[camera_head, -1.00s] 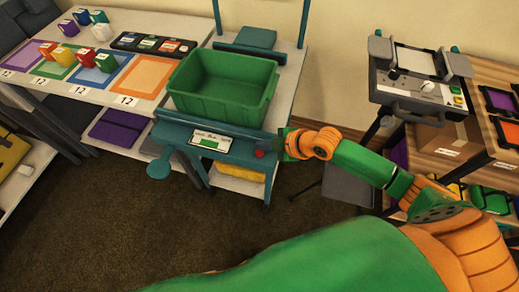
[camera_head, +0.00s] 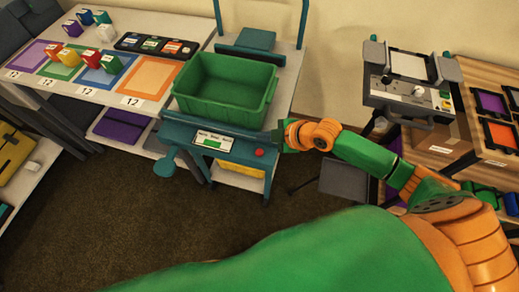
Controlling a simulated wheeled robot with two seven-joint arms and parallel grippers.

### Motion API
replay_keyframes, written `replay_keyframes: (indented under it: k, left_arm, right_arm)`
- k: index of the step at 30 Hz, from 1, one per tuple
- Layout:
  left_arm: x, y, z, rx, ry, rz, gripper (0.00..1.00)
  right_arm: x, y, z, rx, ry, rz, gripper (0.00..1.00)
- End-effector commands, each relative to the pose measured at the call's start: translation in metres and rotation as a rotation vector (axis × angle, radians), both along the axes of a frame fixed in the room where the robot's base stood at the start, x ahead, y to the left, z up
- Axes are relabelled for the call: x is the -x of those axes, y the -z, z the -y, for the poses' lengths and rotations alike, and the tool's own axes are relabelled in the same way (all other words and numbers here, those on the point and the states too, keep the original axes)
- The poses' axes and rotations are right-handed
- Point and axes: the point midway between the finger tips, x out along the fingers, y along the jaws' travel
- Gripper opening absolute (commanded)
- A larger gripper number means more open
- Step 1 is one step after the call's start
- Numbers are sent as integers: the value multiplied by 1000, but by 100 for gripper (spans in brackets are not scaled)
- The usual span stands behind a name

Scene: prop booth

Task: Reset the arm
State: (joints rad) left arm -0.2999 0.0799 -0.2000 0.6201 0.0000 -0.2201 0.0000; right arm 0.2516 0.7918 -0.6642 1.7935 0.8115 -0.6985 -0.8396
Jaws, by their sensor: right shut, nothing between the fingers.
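My right arm (camera_head: 368,158), green and orange, reaches in from the lower right. My right gripper (camera_head: 281,137) is shut and empty at the front right corner of the teal weighing station, just right of its red button (camera_head: 259,152). The dark fingers are small and partly blend with the teal frame, so I cannot tell whether they touch it. My left gripper is out of view. A large green part of my own body fills the bottom of the picture.
A green bin (camera_head: 220,114) stands on the station. Right, a grey press-like machine (camera_head: 405,92) stands beside wooden shelves (camera_head: 481,77). The carpet (camera_head: 120,215) between is clear.

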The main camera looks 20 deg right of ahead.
Motion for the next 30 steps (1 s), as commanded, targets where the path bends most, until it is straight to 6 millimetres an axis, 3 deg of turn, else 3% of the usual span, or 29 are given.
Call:
replay_keyframes:
  k: [9, 11, 14, 17, 20, 27, 30]
  left_arm:
    - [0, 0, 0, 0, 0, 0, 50]
    - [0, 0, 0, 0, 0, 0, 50]
    - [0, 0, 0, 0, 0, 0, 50]
    - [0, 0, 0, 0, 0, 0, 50]
    - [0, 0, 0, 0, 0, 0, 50]
    - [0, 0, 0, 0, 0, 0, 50]
    - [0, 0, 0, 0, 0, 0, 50]
  right_arm:
    - [4, 1, -4, -7, 2, -11, 0]
    - [16, 6, -16, -31, 15, -48, 0]
    - [49, 13, -40, -91, 102, -158, 0]
    - [79, 15, -45, -141, 269, -269, 0]
    - [104, 17, -35, -171, 469, -363, 0]
    - [171, 21, 19, -191, 1019, -557, 0]
    - [192, 28, 36, -176, 1176, -604, 0]
